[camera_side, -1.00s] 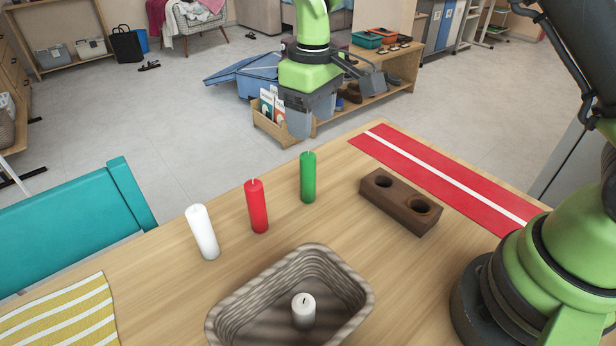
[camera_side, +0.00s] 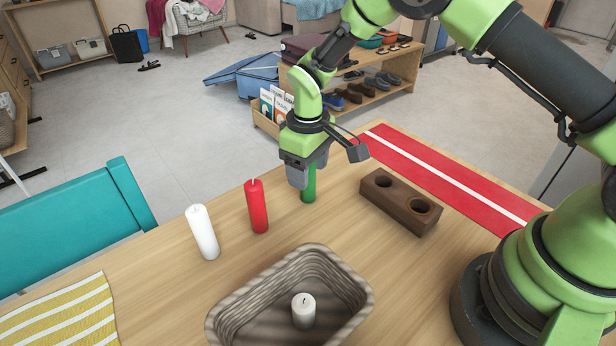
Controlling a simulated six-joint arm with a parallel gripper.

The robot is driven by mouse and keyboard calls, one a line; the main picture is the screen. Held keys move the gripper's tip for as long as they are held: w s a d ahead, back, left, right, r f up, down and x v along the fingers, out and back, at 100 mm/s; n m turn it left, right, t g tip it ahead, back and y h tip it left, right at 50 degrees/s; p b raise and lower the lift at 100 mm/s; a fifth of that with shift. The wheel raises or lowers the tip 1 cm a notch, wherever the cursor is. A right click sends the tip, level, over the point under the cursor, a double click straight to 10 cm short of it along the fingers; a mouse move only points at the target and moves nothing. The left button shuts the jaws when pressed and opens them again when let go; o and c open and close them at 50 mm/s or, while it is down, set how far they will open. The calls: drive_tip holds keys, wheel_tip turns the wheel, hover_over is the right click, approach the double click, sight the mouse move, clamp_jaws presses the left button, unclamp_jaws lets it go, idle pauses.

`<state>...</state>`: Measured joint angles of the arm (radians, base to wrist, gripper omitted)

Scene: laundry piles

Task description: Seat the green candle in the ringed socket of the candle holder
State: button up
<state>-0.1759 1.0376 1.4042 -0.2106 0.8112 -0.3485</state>
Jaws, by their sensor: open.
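The green candle (camera_side: 309,187) stands upright on the wooden table, its upper part hidden by my gripper. My gripper (camera_side: 302,185) points down at the candle's top with its jaws open, around or just in front of it; I cannot tell which. The dark brown candle holder (camera_side: 398,204) lies to the right with two round sockets. Its nearer socket (camera_side: 419,206) has a lighter ring around the rim; the farther socket (camera_side: 383,182) looks plain. Both sockets are empty.
A red candle (camera_side: 256,207) and a white candle (camera_side: 202,232) stand to the left. A woven basket (camera_side: 228,318) in front holds a short white candle (camera_side: 303,310). A red runner (camera_side: 445,175) lies behind the holder. A striped yellow cloth (camera_side: 65,318) lies front left.

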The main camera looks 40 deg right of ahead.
drive_tip(key=c, duration=1)
